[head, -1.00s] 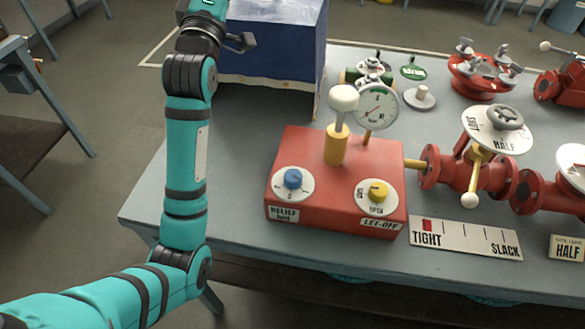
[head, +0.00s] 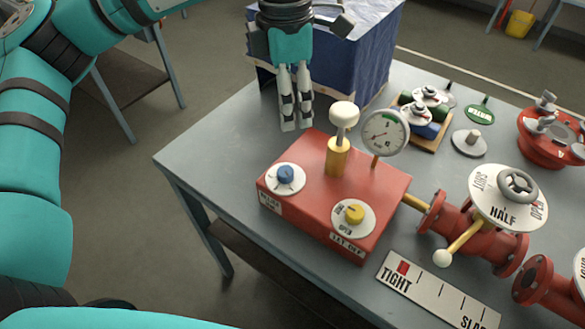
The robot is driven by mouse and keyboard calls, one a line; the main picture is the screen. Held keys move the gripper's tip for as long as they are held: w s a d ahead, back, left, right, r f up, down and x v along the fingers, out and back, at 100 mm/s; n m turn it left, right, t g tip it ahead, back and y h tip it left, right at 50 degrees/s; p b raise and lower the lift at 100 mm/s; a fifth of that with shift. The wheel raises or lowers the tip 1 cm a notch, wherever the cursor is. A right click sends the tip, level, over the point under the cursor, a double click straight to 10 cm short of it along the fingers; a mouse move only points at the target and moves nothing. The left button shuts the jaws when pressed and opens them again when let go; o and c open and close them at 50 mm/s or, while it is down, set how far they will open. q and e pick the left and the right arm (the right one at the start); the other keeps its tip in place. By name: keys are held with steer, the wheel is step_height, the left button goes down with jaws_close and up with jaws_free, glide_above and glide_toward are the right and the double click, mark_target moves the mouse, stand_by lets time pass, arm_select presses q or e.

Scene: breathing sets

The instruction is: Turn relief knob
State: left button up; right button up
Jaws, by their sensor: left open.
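The relief knob is a blue knob (head: 286,174) on a round white dial (head: 299,183), at the left of the top of a red box (head: 328,213). A partly readable relief label is on the box's front face below it. My left gripper (head: 296,127) points down, beyond the knob in the picture and near the box's far left corner. It is open with its fingers close together, empty, and apart from the knob. My right gripper is not in view.
A yellow let-off knob (head: 355,214) is on the same box. A white-topped lever (head: 343,115) and a pressure gauge (head: 384,133) stand near the knob. A blue-sided box (head: 365,55) is behind my gripper. The grey table (head: 205,150) is clear at left.

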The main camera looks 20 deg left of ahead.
arm_select(q)
steer(key=a, duration=0.1)
steer(key=p, duration=0.2)
glide_above(285, 170)
step_height(285, 170, down, 6)
steer(key=r, duration=0.1)
step_height(285, 170, down, 12)
steer(key=p, duration=0.3)
steer(key=shift+s+f, duration=0.1)
steer(key=shift+f, duration=0.1)
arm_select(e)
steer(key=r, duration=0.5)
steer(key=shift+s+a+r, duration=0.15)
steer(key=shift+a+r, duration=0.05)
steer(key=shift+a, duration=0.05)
arm_select(q)
steer(key=c, duration=1.1)
steer(key=shift+c, duration=0.2)
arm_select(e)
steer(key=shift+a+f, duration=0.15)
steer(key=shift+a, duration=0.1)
